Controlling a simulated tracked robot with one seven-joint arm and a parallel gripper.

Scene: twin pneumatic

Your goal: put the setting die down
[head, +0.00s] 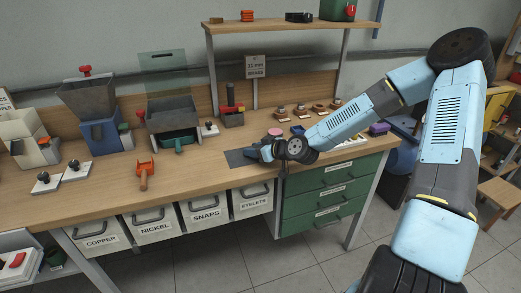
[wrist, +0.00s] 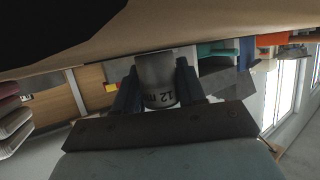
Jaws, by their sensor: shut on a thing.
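In the wrist view, the setting die (wrist: 157,80) is a grey metal cylinder with dark lettering that begins with 12. It sits between the two dark fingers of my gripper (wrist: 157,85), which is shut on it. In the head view, my gripper (head: 257,152) is low over the workbench (head: 190,185), at the dark grey mat (head: 236,158). The die is hard to make out there behind the fingers. I cannot tell whether the die touches the mat.
A pink round piece (head: 275,132) lies just behind my gripper. An orange tool (head: 146,175) lies to the left. Several small dies on wooden bases stand at the back right. Bench space left of the mat is clear.

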